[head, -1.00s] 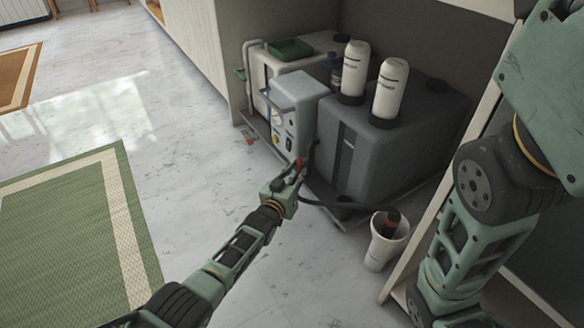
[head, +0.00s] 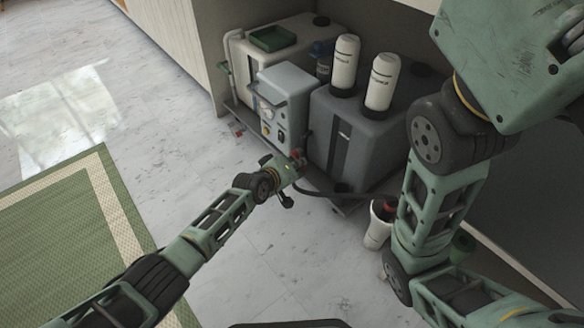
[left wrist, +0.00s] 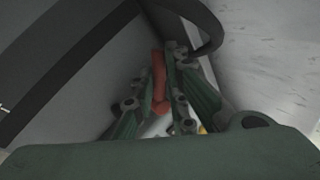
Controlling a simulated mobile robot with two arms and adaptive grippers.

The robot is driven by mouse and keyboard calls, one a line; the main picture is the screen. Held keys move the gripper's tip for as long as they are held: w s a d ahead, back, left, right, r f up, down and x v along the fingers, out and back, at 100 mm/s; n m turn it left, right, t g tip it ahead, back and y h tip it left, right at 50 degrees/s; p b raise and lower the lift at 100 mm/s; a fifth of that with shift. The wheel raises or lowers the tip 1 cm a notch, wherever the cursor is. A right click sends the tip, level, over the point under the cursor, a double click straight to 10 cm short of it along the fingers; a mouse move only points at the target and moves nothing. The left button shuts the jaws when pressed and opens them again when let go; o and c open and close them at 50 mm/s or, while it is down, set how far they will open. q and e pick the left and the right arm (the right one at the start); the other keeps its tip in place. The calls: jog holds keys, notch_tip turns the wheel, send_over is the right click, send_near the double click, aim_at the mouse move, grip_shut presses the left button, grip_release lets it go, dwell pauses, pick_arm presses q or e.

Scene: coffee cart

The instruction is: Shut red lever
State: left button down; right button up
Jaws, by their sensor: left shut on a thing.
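The red lever (left wrist: 159,78) shows in the left wrist view between the two fingers of my left gripper (left wrist: 165,90), which is shut on it. In the head view my left gripper (head: 296,161) is at the lower front of the equipment, by the corner between the light grey box and the dark grey tank. Only a small red bit shows at its fingertips there. My right arm fills the right side of the head view; its gripper is out of view.
A light grey control box (head: 287,108) and a dark grey tank (head: 362,140) stand close behind the gripper, with two white bottles (head: 345,65) on the tank. Open floor lies left, with a green mat (head: 75,235).

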pick_arm(q)
jog(key=shift+d+r+n+g+h+b, duration=0.25)
jog(key=shift+r+n+g+h+b, duration=0.05)
jog(key=shift+r+n+g, duration=0.2)
jog(key=shift+d+r+n+g+h+b, duration=0.3)
jog(key=shift+r+n+g, duration=0.1)
jog(key=shift+r+g, duration=0.1)
jog(key=shift+w+a+r+n+g+h, duration=0.15)
jog(key=shift+w+r+n+g+h, duration=0.05)
jog(key=shift+r+n+g+h, duration=0.35)
dwell(1.6)
dwell(0.5)
jog(key=c, duration=1.8)
grip_release()
jog(key=shift+f, duration=0.2)
jog(key=shift+s+a+f, duration=0.15)
jog(key=shift+s+a, duration=0.05)
jog(key=shift+a, duration=0.1)
jog(key=v, duration=1.1)
jog(key=shift+s+a+r, duration=0.1)
jog(key=shift+s+r, duration=0.1)
jog(key=shift+r, duration=0.2)
